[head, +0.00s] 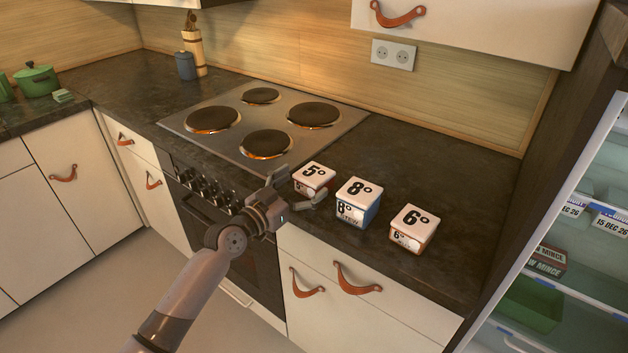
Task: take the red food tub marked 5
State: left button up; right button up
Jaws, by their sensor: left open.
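The red food tub marked 5 (314,174) stands on the dark countertop just right of the hob. It has a white lid reading 5°, and its lower front is partly hidden by my gripper. My left gripper (301,187) is open in front of the tub, one finger towards its left side and the other low at its front right. I cannot tell whether a finger touches it. A blue tub marked 8 (358,203) stands close to its right. An orange-red tub marked 6 (413,230) stands further right. My right gripper is not in view.
The hob (214,148) with several round plates lies left of the tubs, some glowing at the rim. Drawers with leather pulls (357,278) are below the counter edge. An open fridge (560,250) stands at the right. The counter behind the tubs is clear.

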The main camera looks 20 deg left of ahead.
pick_arm(q)
jog(key=x, duration=0.4)
jog(key=shift+s, duration=0.1)
jog(key=shift+c, duration=0.6)
jog(key=c, duration=1.2)
jog(key=shift+c, duration=0.2)
jog(key=shift+r, duration=0.1)
